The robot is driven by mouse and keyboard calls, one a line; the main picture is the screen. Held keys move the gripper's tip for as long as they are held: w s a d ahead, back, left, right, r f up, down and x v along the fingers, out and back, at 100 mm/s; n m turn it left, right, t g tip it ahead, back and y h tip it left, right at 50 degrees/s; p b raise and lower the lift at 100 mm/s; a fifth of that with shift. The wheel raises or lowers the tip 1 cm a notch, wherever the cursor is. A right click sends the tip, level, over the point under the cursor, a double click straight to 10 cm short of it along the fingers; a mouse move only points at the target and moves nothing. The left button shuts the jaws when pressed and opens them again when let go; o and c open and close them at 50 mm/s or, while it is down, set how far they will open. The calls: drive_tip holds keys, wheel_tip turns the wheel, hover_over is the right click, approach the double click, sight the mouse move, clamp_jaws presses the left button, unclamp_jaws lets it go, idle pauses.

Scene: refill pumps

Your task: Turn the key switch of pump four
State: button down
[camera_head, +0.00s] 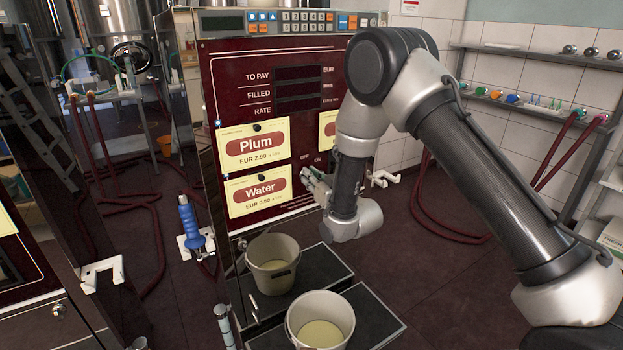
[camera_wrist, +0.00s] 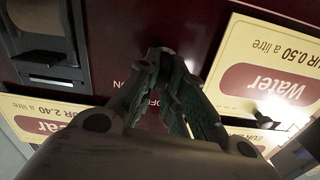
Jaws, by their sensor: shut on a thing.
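The pump (camera_head: 230,85) has a dark red front panel with displays for to pay, filled and rate. My gripper (camera_head: 318,185) is at this panel, right of the Water label, beside the OFF and ON marks. In the wrist view my gripper (camera_wrist: 167,62) has its green-padded fingers closed together at the panel between the ON and OFF letters. It is shut on the key switch, which the fingers hide almost wholly. I cannot see the key's angle, and no pump number is readable.
Yellow labels read Plum (camera_head: 256,145) and Water (camera_head: 258,190). Two buckets (camera_head: 272,264) (camera_head: 320,322) stand on the trays below. A blue-handled nozzle (camera_head: 188,225) hangs to the left. A white holder (camera_head: 383,178) sits right of my gripper. Another pump stands at the left edge.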

drive_tip(key=shift+n, duration=0.6)
drive_tip(key=c, duration=1.5)
unclamp_jaws()
drive_tip(key=v, duration=1.2)
